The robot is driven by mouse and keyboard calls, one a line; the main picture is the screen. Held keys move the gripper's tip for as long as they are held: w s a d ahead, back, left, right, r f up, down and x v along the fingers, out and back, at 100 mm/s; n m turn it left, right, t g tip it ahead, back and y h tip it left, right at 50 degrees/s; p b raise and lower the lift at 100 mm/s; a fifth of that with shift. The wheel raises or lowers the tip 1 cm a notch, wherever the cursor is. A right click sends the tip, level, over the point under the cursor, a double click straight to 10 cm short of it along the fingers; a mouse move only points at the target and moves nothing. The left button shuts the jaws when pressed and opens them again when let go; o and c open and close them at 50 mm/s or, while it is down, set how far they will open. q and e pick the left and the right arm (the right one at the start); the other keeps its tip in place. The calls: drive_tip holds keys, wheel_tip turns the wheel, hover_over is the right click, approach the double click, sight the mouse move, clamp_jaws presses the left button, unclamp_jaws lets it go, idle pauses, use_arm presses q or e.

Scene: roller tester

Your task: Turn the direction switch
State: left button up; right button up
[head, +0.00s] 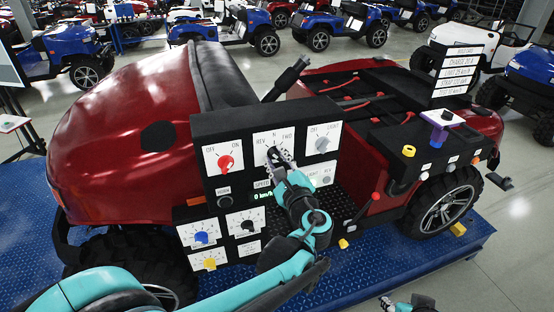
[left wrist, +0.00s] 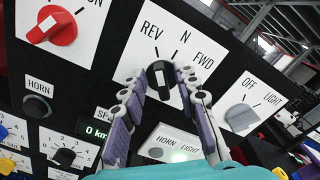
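The direction switch is a black knob (head: 272,154) on a white plate marked REV, N and FWD, in the upper middle of the black panel. In the left wrist view the knob (left wrist: 159,76) stands roughly upright, below the N. My left gripper (head: 283,163) is in front of it. Its two fingers (left wrist: 157,86) are spread, one on each side of the knob; the right fingertip is close to it, and I cannot tell whether it touches. My right gripper (head: 408,303) shows only in part at the bottom edge of the head view, and its fingers are unclear.
A red OFF/ON switch (left wrist: 52,27) is left of the direction switch, and a grey light switch (left wrist: 241,115) is right of it. A horn button (left wrist: 37,106) and speed display (left wrist: 97,131) are below. The panel stands at a red cart (head: 120,120) on a blue platform (head: 370,266).

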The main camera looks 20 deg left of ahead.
use_arm(q)
drive_tip(key=v, duration=1.2)
idle(0.3)
drive_tip(key=s+a+f+n+g+h+b, duration=0.1)
drive_tip(key=s+a+f+n+g+b, duration=0.25)
drive_tip(key=f, duration=0.55)
drive_tip(key=s+a+f+n+g+h+b, duration=0.1)
drive_tip(key=a+f+n+g+h+b, duration=0.1)
drive_tip(key=a+f+n+b, duration=0.5)
drive_tip(key=s+d+f+n+g+h+b, duration=0.1)
drive_tip(key=s+f+n+h+b, duration=0.2)
drive_tip(key=f, duration=0.6)
drive_tip(key=s+d+f+n+g+h+b, duration=0.1)
drive_tip(key=s+f+n+h+b, duration=0.3)
drive_tip(key=f, duration=0.5)
drive_tip(key=s+d+n, duration=0.1)
drive_tip(key=s+n, duration=0.1)
drive_tip(key=n, duration=0.1)
drive_tip(key=shift+s+d, duration=0.2)
drive_tip(key=shift+s, duration=0.2)
